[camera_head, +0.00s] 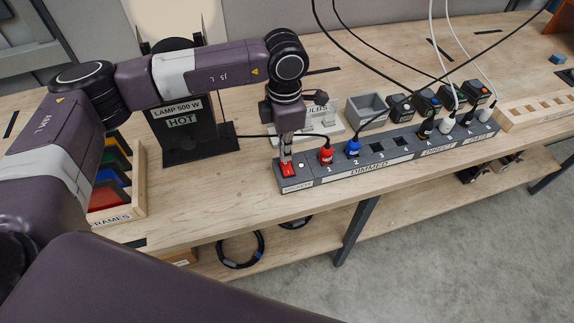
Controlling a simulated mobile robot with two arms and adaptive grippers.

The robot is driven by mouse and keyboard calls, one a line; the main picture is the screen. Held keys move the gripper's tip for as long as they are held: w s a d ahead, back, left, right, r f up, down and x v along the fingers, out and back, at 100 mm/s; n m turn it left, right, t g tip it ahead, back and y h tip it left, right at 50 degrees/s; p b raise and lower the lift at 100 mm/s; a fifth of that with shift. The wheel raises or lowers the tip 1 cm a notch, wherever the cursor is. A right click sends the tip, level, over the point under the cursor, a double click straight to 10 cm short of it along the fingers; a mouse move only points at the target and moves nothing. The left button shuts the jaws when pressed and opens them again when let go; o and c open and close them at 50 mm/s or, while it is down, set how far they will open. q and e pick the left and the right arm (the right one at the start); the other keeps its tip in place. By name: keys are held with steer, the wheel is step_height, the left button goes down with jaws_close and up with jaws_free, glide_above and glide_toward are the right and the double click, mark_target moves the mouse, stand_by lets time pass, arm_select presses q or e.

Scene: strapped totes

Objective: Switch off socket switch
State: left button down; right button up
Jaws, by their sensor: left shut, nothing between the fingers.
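A long grey socket strip (348,171) lies on the wooden bench, with sections marked DIMMED, DIRECT and DATA. Its red socket switch (289,170) sits at the left end, above a label. My left gripper (286,160) points down at this switch, its fingers shut and empty. The fingertips are at or just above the switch; I cannot tell whether they touch it. They hide part of it, so I cannot tell which way it is set. A small white light spot shows just right of the switch. My right gripper is not in view.
A red plug (326,155) and a blue plug (352,147) sit in the strip close to my fingers. A black lamp (188,143) marked HOT stands to the left. Cables hang over the strip's right half. A frames rack (138,190) stands at the left.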

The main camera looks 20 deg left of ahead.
mark_target(285, 163)
arm_select(q)
steer(key=shift+f+b, duration=1.05)
steer(key=shift+f, duration=0.05)
stand_by(0.9)
steer(key=shift+r, duration=0.15)
steer(key=shift+r+p, duration=1.45)
steer(key=shift+r, duration=2)
steer(key=shift+f, duration=0.1)
